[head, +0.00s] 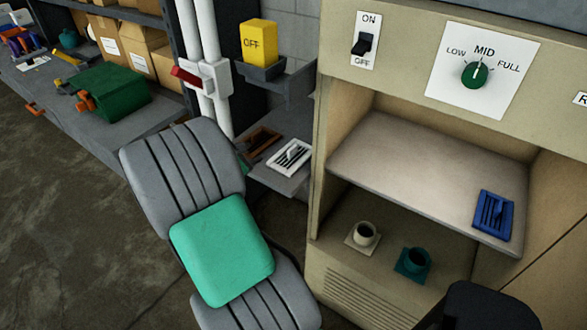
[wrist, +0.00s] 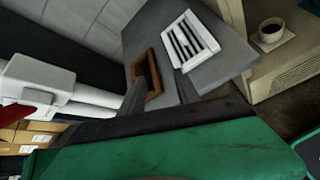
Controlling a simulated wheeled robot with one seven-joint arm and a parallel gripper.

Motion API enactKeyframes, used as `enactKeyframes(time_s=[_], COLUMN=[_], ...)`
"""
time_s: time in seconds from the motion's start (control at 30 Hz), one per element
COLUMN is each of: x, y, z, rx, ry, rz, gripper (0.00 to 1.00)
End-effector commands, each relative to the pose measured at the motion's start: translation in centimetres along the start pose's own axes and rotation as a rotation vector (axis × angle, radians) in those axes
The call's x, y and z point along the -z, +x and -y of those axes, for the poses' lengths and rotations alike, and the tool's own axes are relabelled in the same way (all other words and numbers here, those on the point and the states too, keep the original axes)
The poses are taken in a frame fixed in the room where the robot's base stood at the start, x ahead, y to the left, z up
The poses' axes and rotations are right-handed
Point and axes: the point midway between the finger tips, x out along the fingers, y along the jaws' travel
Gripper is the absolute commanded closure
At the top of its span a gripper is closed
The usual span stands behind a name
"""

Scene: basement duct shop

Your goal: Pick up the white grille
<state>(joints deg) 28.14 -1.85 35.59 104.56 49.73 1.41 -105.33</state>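The white grille (head: 291,157) lies on a low grey shelf (head: 275,180) to the left of the beige cabinet, with its slats and raised handle facing up. It also shows in the wrist view (wrist: 206,43), near the top. My gripper (wrist: 160,78) shows in the wrist view as two dark fingers standing apart, with nothing seen between them. The fingertips point toward the shelf, below the white grille and near the brown grille (wrist: 152,74) in the picture. I cannot tell their distance from the shelf. In the head view the gripper cannot be made out.
The brown grille lies just left of the white one. A blue grille (head: 494,214) lies on the cabinet's upper shelf (head: 400,165). Two cups (head: 364,233) (head: 416,260) stand below it. White pipes (head: 205,60) with a red lever (head: 187,77) rise left of the low shelf.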

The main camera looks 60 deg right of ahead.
Motion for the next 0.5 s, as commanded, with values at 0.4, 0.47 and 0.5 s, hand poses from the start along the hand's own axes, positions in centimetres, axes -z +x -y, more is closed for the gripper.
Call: enactKeyframes(time_s=[0.4,0.47,0.5], x=[-4.3,-4.5,-4.6], y=[9.5,10.3,10.9], z=[5.2,5.2,5.2], rx=[0.083,0.083,0.083], ry=[-0.522,-0.522,-0.520], rz=[0.261,0.261,0.261], gripper=[0.62,0.62,0.62])
